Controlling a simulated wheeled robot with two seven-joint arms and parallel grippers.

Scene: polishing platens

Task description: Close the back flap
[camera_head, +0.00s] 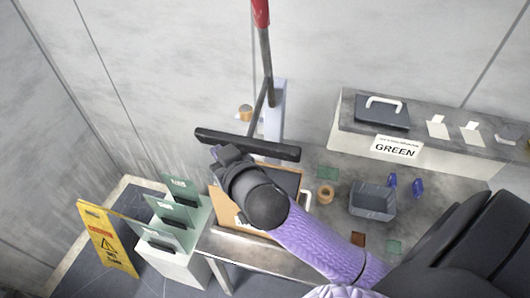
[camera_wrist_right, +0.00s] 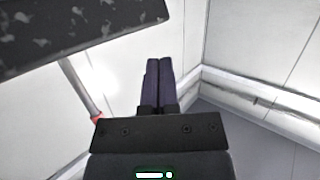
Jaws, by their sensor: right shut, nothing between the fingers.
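A tan box-like thing (camera_head: 223,205) with a dark upper face (camera_head: 288,180) stands on the bench, mostly hidden behind my right arm. I cannot make out a back flap on it for certain. My right gripper (camera_head: 217,152) is above and behind this box, at the front of a wide black bar on a pole. Its fingers are together and empty in the right wrist view (camera_wrist_right: 158,82). The black bar (camera_head: 265,145) lies close by in the head view; I cannot tell whether they touch. My left gripper is not in view.
The pole (camera_head: 264,60) has a red top and rises by the wall. A shelf (camera_head: 350,110) carries a dark lid. A yellow floor sign (camera_head: 107,240) stands left.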

